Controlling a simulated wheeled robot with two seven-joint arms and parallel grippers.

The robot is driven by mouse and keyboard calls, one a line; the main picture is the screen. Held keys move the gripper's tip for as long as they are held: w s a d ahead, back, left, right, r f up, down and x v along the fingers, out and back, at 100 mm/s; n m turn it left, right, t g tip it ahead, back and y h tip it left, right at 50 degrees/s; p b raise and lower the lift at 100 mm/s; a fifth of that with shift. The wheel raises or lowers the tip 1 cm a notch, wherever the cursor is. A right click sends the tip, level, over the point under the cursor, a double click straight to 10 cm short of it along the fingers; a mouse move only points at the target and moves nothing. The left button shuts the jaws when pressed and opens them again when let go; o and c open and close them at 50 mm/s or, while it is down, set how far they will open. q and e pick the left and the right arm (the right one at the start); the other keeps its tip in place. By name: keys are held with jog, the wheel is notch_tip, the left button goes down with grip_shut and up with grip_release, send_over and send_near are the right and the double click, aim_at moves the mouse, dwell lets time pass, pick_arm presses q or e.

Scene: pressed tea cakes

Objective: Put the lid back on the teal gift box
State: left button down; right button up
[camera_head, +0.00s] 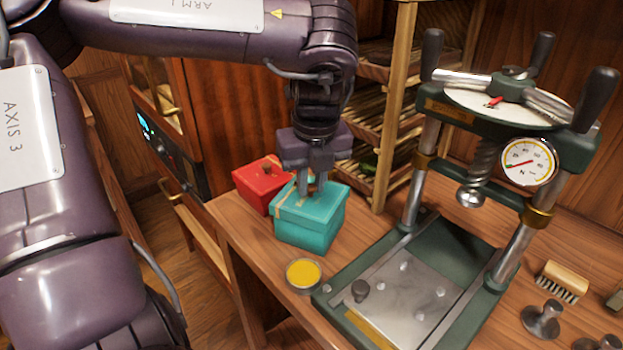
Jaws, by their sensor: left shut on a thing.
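The teal gift box (308,236) stands on the wooden table near its left edge. Its teal lid (326,209) is on top of the box, and from this angle I cannot tell whether it is fully seated. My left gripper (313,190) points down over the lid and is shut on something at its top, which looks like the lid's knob. The fingers hide the held part. My right gripper is not in view.
A red box (258,184) stands just behind and left of the teal box. A round yellow tin (303,274) is in front. A large dark green press (420,270) with a gauge fills the right. A wooden rack (392,120) stands behind.

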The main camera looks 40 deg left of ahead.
pick_arm(q)
jog(key=shift+f+b, duration=0.35)
jog(key=shift+f, duration=0.4)
dwell(0.6)
dwell(0.3)
jog(key=c, duration=1.3)
grip_release()
jog(key=shift+o, duration=0.6)
jog(key=o, duration=0.4)
jog(key=shift+r, duration=0.1)
